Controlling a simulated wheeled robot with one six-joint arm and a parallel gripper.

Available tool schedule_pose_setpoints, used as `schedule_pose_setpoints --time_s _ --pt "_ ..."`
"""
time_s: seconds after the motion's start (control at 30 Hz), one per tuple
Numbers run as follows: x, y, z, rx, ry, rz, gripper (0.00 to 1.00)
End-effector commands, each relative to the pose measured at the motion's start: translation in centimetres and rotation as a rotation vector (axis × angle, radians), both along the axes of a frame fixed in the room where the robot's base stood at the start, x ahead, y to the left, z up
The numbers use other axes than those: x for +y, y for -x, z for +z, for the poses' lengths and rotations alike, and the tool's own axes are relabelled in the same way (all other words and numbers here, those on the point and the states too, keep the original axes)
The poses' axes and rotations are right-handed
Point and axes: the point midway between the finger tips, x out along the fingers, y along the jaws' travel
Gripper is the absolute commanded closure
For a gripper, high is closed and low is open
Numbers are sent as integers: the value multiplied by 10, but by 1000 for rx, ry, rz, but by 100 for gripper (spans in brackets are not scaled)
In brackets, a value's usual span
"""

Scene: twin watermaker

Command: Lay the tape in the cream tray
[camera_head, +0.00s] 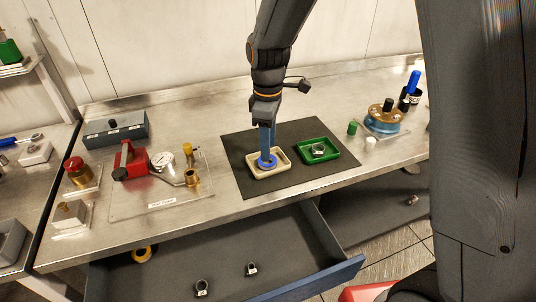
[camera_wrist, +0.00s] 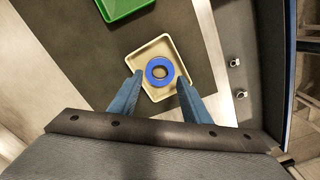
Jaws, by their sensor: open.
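The tape is a blue ring (camera_head: 267,161) lying in the cream tray (camera_head: 283,154), which sits on the dark mat. In the wrist view the tape (camera_wrist: 160,71) lies flat inside the cream tray (camera_wrist: 147,51), apart from the tray's far wall. My gripper (camera_head: 267,153) is over the tray, pointing down. In the wrist view its two fingers (camera_wrist: 158,88) are spread, one on each side of the tape, with nothing held between them. I cannot tell exactly how high the fingertips are above the tray floor.
A green tray (camera_head: 333,154) with a metal nut stands right of the cream tray on the mat (camera_head: 240,180). A pump assembly (camera_head: 150,165) is at the left, and a brown-topped blue part (camera_head: 382,120) at the right. An open drawer (camera_head: 220,265) juts out below the bench.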

Motion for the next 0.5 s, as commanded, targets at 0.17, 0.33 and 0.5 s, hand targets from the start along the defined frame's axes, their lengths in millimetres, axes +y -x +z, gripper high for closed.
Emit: schedule_pose_setpoints --time_s 0.17,0.33,0.5 --pt "0 -1 36 -6 -1 0 57" --pt "0 -1 63 -2 0 0 57" --pt "0 0 77 -1 0 0 57"
